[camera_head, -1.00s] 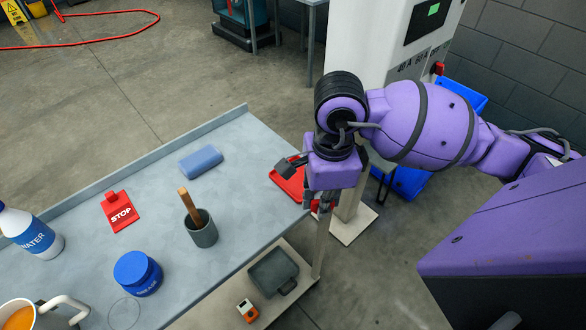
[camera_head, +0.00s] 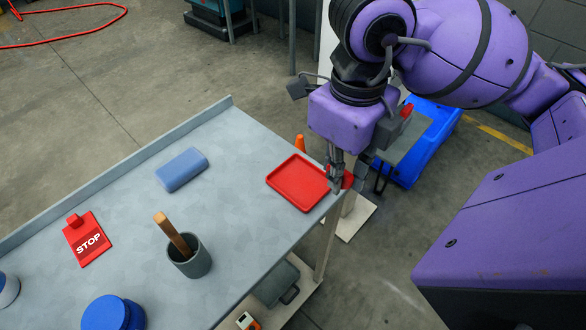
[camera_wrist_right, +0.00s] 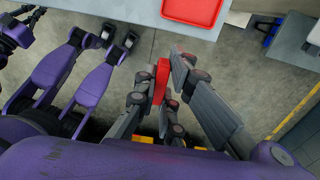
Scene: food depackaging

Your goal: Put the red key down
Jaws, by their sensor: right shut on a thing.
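My right gripper (camera_head: 343,184) is shut on the red key (camera_head: 348,180), just off the right edge of the table. The fingers hide much of the key in the head view. In the right wrist view the red key (camera_wrist_right: 160,82) stands between the fingers of the right gripper (camera_wrist_right: 166,75). A shallow red tray (camera_head: 285,185) lies empty on the table beside the gripper; its near edge also shows in the right wrist view (camera_wrist_right: 195,10). My left gripper does not clearly show in either view.
The grey table (camera_head: 130,215) holds a blue case (camera_head: 182,169), a red STOP tag (camera_head: 87,239), a grey cup (camera_head: 195,262) with a wooden stick, and a blue-lidded jar (camera_head: 112,312). A blue bin (camera_head: 425,150) stands on the floor beyond. The table middle is clear.

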